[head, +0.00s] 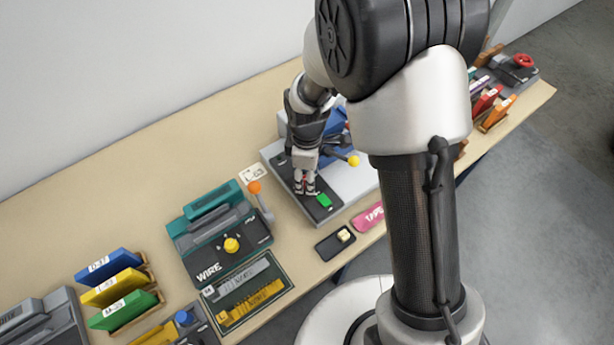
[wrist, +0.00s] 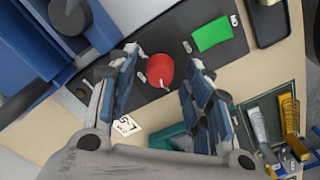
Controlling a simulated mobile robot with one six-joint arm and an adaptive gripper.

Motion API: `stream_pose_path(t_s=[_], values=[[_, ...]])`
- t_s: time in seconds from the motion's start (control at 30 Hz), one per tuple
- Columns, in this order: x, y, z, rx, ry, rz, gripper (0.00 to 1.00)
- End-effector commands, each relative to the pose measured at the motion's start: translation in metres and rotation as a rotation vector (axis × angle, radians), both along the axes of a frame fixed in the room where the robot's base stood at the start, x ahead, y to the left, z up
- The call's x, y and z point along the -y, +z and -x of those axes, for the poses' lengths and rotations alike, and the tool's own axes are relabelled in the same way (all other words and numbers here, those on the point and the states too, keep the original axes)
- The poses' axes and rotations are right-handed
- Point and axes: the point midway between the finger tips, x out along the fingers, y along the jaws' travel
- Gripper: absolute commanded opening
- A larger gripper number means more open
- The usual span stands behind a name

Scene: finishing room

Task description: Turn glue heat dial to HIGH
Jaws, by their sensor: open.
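A red dial (wrist: 160,69) sits on the dark control panel (wrist: 177,30) of a grey and blue machine. It has a small white mark on it, and small pale marks lie on the panel around it; I cannot read them. A green button (wrist: 212,34) with a white label is beside it, and it also shows in the head view (head: 323,201). My gripper (wrist: 165,75) is open, its two fingers on either side of the red dial with gaps showing. In the head view my gripper (head: 306,188) points down over the panel and largely hides the dial.
A lever with a yellow knob (head: 353,160) stands right of my gripper. A teal WIRE machine (head: 205,262) with an orange-knobbed lever (head: 254,188) stands to the left.

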Motion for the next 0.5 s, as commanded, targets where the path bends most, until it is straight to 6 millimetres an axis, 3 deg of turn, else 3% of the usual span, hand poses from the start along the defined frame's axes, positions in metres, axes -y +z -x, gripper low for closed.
stream_pose_path(t_s=[0.3,0.5], values=[[0.0000,-0.0019,0.0000,0.000,0.000,0.000,0.45],[0.0000,-0.0018,0.0000,0.000,0.000,0.000,0.32]])
